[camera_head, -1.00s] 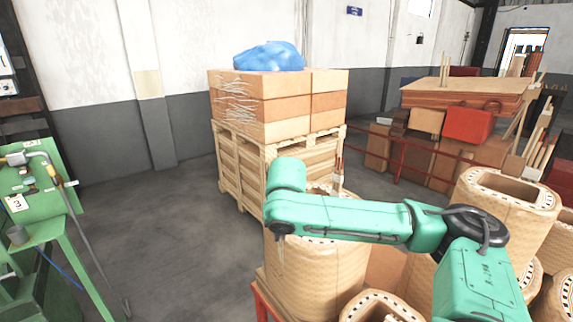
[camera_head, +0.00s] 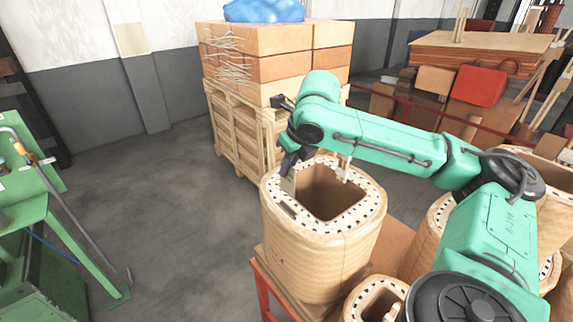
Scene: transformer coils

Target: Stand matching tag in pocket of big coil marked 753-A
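A big tan coil (camera_head: 318,255) with an open square core stands on a red-framed stand in the middle of the camera_head view. Its rim is edged with dark marks, and a dark slot shows at the rim's left. The marking 753-A cannot be read. My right gripper (camera_head: 290,168) points down over the coil's left rear rim. It appears shut on a small flat tan tag (camera_head: 289,185), held upright just at or above the rim. Whether the tag's lower end is inside a pocket cannot be told. My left gripper is not in view.
A smaller coil (camera_head: 372,298) stands in front, and more coils (camera_head: 437,225) stand to the right, partly behind my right arm. A pallet of boxes (camera_head: 262,65) is behind. Green machinery (camera_head: 40,215) stands left. The grey floor (camera_head: 165,210) between is clear.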

